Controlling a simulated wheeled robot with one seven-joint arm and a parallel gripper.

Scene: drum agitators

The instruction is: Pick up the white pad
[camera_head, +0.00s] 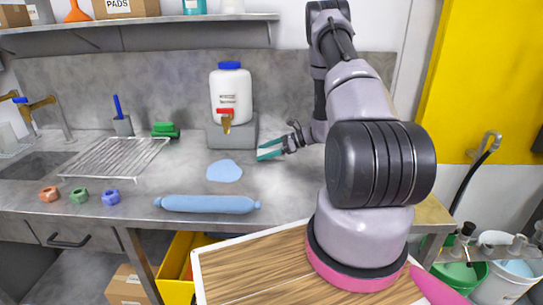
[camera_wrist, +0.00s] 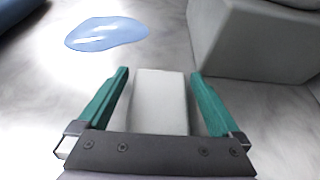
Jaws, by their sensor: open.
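The white pad (camera_wrist: 160,103) shows in the wrist view as a pale block lying lengthwise between the two green fingers of my gripper (camera_wrist: 160,73). A narrow gap shows on each side of it, so the fingers look apart from it. Its near end is hidden by the gripper's dark palm. I cannot make out the pad in that view.
A blue puddle (camera_head: 225,171) lies left of my gripper, and a long blue roll (camera_head: 207,204) lies along the counter's front. The grey block (camera_head: 232,131) bearing the white jug (camera_head: 231,92) stands close behind. A wire rack (camera_head: 115,157) and several coloured nuts are at the left.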

